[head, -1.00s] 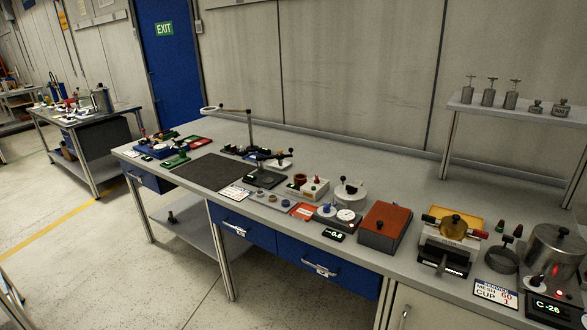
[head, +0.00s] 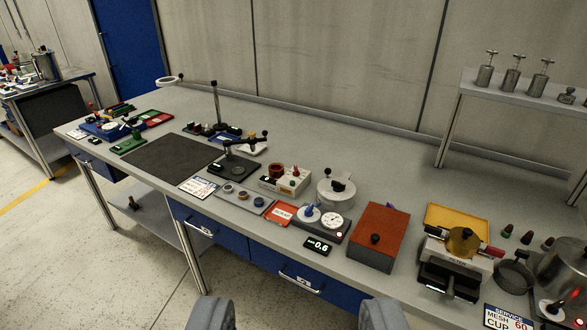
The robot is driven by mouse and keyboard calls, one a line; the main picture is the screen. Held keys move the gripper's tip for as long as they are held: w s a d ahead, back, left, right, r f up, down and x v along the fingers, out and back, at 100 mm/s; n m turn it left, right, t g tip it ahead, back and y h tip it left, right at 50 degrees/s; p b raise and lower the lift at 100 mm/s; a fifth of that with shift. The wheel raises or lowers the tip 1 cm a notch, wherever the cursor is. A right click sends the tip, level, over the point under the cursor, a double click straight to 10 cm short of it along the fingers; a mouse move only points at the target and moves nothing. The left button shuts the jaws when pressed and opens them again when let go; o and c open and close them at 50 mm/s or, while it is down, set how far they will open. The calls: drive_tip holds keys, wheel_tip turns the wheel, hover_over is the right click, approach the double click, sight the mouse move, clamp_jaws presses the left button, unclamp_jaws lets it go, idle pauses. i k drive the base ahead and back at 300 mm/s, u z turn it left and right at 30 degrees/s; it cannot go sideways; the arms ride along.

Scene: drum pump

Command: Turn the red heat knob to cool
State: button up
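I cannot tell for sure which part is the red heat knob. A small red knob (head: 295,171) stands on a beige box (head: 270,184) in the middle of the bench, beside a reddish-brown ring. Another red-tipped handle (head: 575,294) shows at the lower right, in front of a steel pot (head: 563,268) cut by the right edge. No cool marking is readable. My gripper (head: 296,314) shows as two grey fingers at the bottom edge, wide apart and with nothing between them. It is in front of the bench and apart from both red parts.
The long grey bench (head: 330,140) is crowded along its front with a red-topped box (head: 378,228), a yellow-trayed device (head: 457,250), a white-lidded pot (head: 336,190) and a gauge (head: 332,220). A shelf (head: 520,85) stands at the back right.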

sight(296, 174)
drive_tip(key=u, duration=0.35)
drive_tip(key=i, duration=2.4)
drive_tip(key=z, duration=0.25)
